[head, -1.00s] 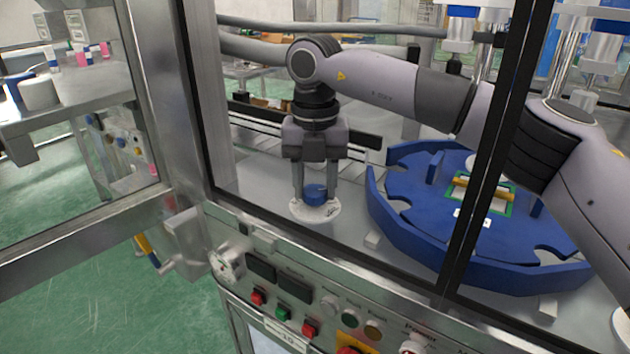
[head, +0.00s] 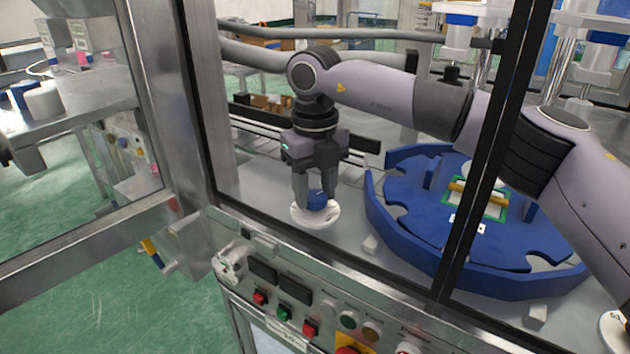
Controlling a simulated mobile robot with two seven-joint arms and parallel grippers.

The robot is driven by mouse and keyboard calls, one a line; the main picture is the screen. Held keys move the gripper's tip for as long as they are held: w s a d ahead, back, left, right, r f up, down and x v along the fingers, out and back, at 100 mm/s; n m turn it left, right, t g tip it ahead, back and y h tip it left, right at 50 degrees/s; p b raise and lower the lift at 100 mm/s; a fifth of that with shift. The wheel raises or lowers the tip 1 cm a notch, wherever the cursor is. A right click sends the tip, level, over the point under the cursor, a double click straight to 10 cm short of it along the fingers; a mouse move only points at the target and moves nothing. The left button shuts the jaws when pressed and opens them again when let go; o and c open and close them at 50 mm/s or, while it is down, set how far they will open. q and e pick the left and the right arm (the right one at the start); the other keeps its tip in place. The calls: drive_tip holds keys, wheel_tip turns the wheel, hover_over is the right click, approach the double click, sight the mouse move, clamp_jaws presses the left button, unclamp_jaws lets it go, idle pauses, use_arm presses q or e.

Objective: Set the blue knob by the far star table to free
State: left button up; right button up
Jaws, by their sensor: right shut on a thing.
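The blue knob (head: 318,199) sits on a round white dial plate (head: 314,216) on the machine's metal deck, left of the blue star table (head: 415,232). My right gripper (head: 315,198) points straight down from above and is shut on the knob, one finger on each side. The fingers hide part of the knob, and I cannot read the markings on the plate. My left gripper is not in view.
A dark-framed glass guard with a black post (head: 490,170) stands in front of the deck. A control panel with buttons (head: 283,313) runs along the front. Another white dial (head: 614,330) shows at the lower right. A conveyor rail lies behind the gripper.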

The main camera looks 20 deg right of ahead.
sight(315, 195)
drive_tip(key=shift+r+n+p, duration=0.15)
drive_tip(key=shift+n+p, duration=0.15)
drive_tip(key=shift+n, duration=0.7)
drive_tip(key=n+p, duration=0.1)
drive_tip(key=n, duration=0.8)
drive_tip(key=shift+n+p, duration=0.3)
drive_tip(key=shift+p, duration=0.05)
drive_tip(key=o, duration=1.1)
drive_tip(key=shift+c, duration=0.2)
drive_tip(key=shift+r, duration=3.55)
